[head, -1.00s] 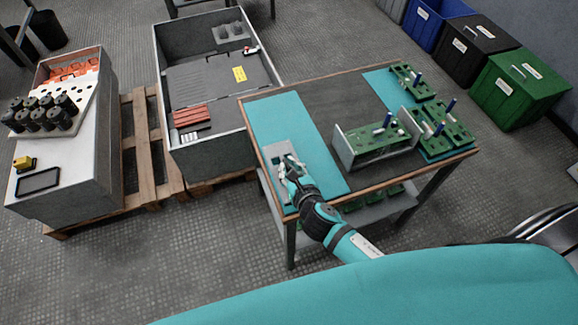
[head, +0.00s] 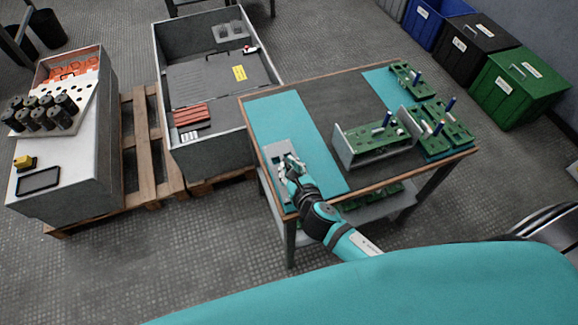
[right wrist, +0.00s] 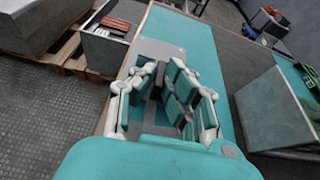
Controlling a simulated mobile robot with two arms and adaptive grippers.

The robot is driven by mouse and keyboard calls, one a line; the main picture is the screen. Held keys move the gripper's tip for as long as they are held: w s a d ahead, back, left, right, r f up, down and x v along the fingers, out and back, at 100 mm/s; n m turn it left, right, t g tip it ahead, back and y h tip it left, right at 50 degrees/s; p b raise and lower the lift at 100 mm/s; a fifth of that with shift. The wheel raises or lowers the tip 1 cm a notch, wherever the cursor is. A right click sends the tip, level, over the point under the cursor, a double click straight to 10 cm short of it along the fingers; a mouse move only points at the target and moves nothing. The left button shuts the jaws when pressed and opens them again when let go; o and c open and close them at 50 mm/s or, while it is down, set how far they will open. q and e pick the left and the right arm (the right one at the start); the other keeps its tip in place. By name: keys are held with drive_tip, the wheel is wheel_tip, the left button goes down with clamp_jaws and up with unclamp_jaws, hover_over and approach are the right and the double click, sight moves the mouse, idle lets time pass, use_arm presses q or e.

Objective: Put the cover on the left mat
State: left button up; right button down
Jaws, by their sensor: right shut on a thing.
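The cover (head: 279,151) is a flat grey plate with small cut-outs. It lies over the left part of the left teal mat (head: 290,122), flat or nearly so; I cannot tell whether it fully rests there. My right gripper (head: 291,165) is shut on the cover and hides part of it. In the right wrist view, my fingers (right wrist: 165,88) stand over the grey cover (right wrist: 160,49), with the left mat (right wrist: 191,32) beyond it. My left gripper is not in view.
On the table, a grey bracket with a green board (head: 375,141) stands right of the mat. Several green boards (head: 440,125) lie at the right end. A grey cabinet (head: 208,145) on a pallet stands left of the table.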

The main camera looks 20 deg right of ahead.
drive_tip(key=shift+f+b, duration=0.3)
drive_tip(key=shift+f, duration=0.4)
idle(0.7)
drive_tip(key=c, duration=1.3)
unclamp_jaws()
drive_tip(key=shift+s, duration=0.15)
drive_tip(key=v, duration=1.1)
drive_tip(key=shift+s+r, duration=0.1)
drive_tip(key=shift+s, duration=0.3)
